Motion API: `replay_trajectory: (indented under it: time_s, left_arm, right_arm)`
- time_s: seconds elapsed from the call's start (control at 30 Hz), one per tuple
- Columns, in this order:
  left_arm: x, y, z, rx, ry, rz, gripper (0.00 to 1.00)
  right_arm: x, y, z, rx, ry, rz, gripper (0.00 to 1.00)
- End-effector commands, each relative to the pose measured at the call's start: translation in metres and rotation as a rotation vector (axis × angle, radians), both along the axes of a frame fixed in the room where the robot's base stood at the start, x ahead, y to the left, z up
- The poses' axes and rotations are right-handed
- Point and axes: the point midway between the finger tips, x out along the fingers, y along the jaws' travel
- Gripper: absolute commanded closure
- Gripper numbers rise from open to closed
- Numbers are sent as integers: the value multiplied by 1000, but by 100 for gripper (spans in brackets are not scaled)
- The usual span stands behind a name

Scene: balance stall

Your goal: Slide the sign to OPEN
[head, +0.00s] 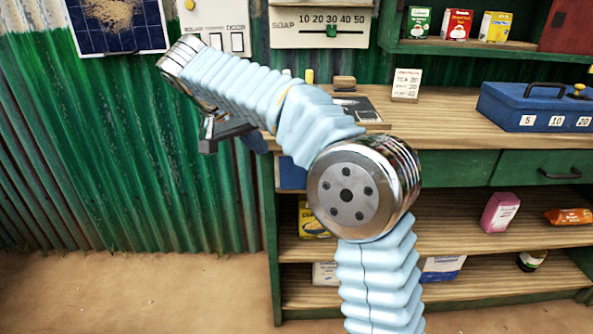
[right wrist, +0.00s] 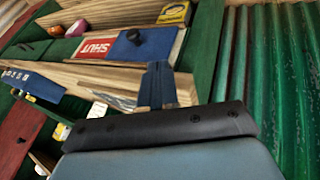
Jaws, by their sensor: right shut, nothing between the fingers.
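The sign shows in the right wrist view as a board with a red SHUT panel (right wrist: 95,49) and a blue panel (right wrist: 152,44) beside it. A dark knob (right wrist: 135,36) sits on the blue panel. The word OPEN is not visible. In the head view, a blue patch (head: 291,174) shows under the counter edge, partly behind my arm. My right gripper (head: 254,143) is shut and empty, to the left of the counter. Its blue fingers (right wrist: 157,84) point toward the counter in the right wrist view; they look apart from the knob. My left gripper is not in view.
The wooden counter (head: 455,120) carries a blue cash box (head: 535,105) and a price card (head: 406,84). Shelves below hold a pink box (head: 499,212) and other goods. A green corrugated wall (head: 120,150) stands at the left. The floor before it is clear.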

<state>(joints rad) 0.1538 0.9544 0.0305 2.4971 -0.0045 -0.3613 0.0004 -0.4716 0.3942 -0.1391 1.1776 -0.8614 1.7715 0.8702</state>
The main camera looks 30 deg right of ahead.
Motion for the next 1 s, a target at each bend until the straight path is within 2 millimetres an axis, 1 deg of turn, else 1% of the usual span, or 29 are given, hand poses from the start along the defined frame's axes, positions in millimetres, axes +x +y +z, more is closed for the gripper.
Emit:
replay_trajectory:
  time_s: [0.17,0.27,0.37,0.6,0.7,0.83,1.0]
  left_arm:
    - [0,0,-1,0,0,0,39]
    - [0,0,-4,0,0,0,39]
    - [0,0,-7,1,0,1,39]
    - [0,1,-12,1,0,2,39]
    - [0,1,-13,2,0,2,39]
    - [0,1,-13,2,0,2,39]
    - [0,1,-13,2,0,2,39]
  right_arm:
    - [1,-3,-5,0,2,1,100]
    - [1,-9,-15,0,3,1,100]
    - [2,-19,-31,0,4,0,100]
    - [6,-47,-74,1,6,1,100]
    - [7,-58,-88,1,2,1,100]
    - [-5,-75,-90,1,1,2,100]
    - [-11,-85,-93,1,1,3,100]
